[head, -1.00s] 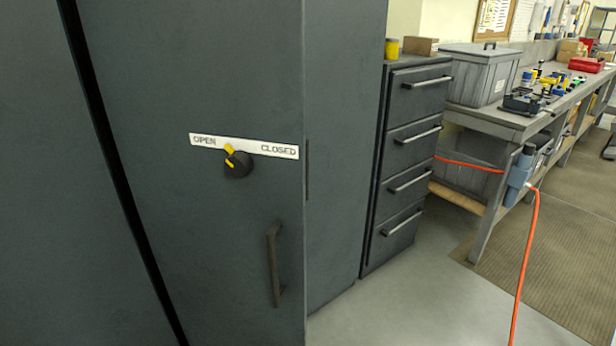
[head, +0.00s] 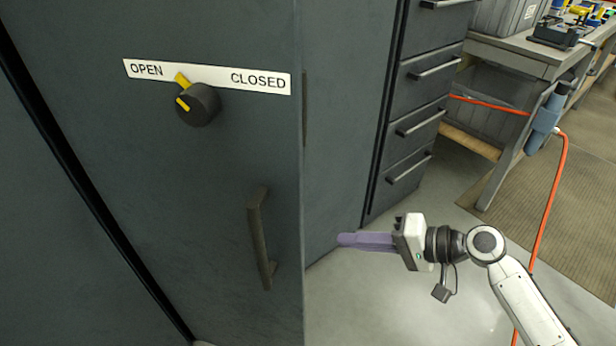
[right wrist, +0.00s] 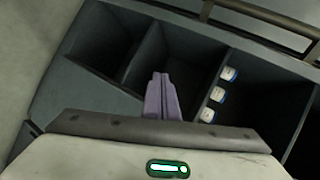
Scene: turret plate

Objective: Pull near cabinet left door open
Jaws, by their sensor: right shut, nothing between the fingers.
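A dark grey cabinet door (head: 200,210) fills the left of the head view. It carries a white OPEN/CLOSED label (head: 208,76), a black knob (head: 199,105) with a yellow mark towards OPEN, and an upright dark bar handle (head: 260,238) near its right edge. I cannot tell if the door stands slightly ajar. My right gripper (head: 342,240) is to the right of the handle, apart from it, beyond the door's edge. Its purple fingers are shut and empty, pointing left; they also show in the right wrist view (right wrist: 160,82). My left gripper is not in view.
A drawer unit (head: 420,110) and a grey workbench (head: 520,55) stand behind to the right. An orange hose (head: 556,190) hangs to the floor. The right wrist view shows a dark compartmented tray (right wrist: 185,55) with small white-and-blue items (right wrist: 218,94). Floor around my right gripper is clear.

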